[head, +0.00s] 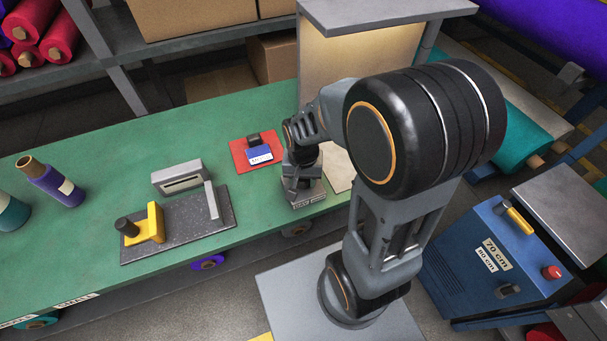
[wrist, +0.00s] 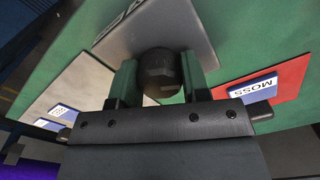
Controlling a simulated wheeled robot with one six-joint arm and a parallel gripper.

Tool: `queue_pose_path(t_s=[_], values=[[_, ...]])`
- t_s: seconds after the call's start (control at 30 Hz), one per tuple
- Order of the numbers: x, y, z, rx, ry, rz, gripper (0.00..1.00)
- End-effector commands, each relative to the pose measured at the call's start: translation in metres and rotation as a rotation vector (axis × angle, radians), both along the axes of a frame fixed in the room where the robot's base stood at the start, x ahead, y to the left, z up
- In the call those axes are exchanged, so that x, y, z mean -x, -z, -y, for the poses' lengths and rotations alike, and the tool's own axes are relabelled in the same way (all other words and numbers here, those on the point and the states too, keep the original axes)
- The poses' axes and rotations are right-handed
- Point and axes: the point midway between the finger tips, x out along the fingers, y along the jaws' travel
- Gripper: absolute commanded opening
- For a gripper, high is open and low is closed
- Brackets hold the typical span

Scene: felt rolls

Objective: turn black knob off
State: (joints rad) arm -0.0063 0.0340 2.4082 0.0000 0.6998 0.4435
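A round black knob (wrist: 160,72) stands on a grey plate (wrist: 150,25) in the wrist view. My gripper (wrist: 160,80) has one finger on each side of it, with hardly any gap visible; I cannot tell whether the fingers press on it. In the head view my gripper (head: 302,172) points down over a small grey box (head: 306,197) at the bench's front edge. There the gripper and arm hide the knob, and its turned position cannot be read.
A red mat (head: 243,162) with a blue-white label lies left of the box. A dark plate (head: 190,228) carries a yellow lever with a black top. A pale board (head: 338,165) lies to the right. A blue machine (head: 500,240) stands at the right. Green bench (head: 100,180) is partly clear.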

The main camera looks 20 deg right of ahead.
Motion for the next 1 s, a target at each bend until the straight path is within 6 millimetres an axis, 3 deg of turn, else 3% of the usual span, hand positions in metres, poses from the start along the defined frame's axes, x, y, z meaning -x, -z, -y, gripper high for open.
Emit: queue_pose_path(t_s=[0.3,0.47,0.8,1.0], values=[[-0.0001,-0.0001,0.0000,0.000,0.000,0.000,0.09],[-0.0001,-0.0005,0.0000,0.000,-0.079,0.000,0.09],[-0.0004,0.0000,0.0002,0.001,-0.552,0.002,0.09],[-0.0004,0.0006,0.0002,0.001,-0.652,0.002,0.09]])
